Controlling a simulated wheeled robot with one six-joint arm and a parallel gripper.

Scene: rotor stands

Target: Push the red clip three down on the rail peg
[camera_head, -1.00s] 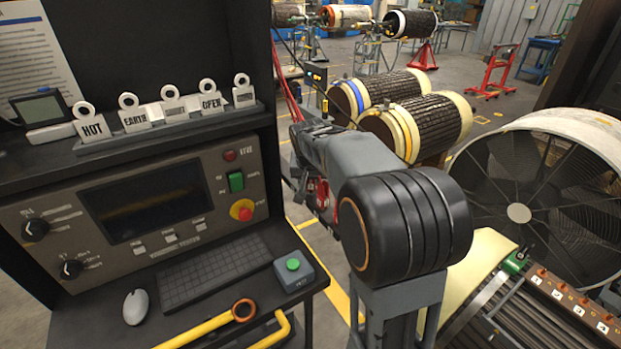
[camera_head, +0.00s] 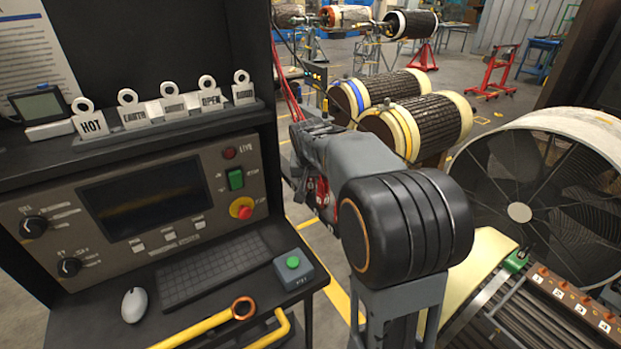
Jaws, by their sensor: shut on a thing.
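The rail (camera_head: 570,309) is at the lower right, a strip with several brown pegs and numbered white labels, cut off by the frame edge. A green clip-like part (camera_head: 516,262) sits at its far left end. My arm's large black joint fills the middle, and a grey link runs from it up and away to the left. Small red parts (camera_head: 320,192) show beside that link; I cannot tell whether they are a clip. No red clip can be made out on the visible pegs. My gripper's fingers are not visible, so its hold cannot be seen.
A console with a keyboard (camera_head: 213,270), a mouse (camera_head: 134,305) and a yellow-handled tool (camera_head: 215,322) stands at left. Wound rotors (camera_head: 419,125) lie behind my arm. A large fan-like round housing (camera_head: 540,200) stands at right, behind the rail. Open floor shows farther back.

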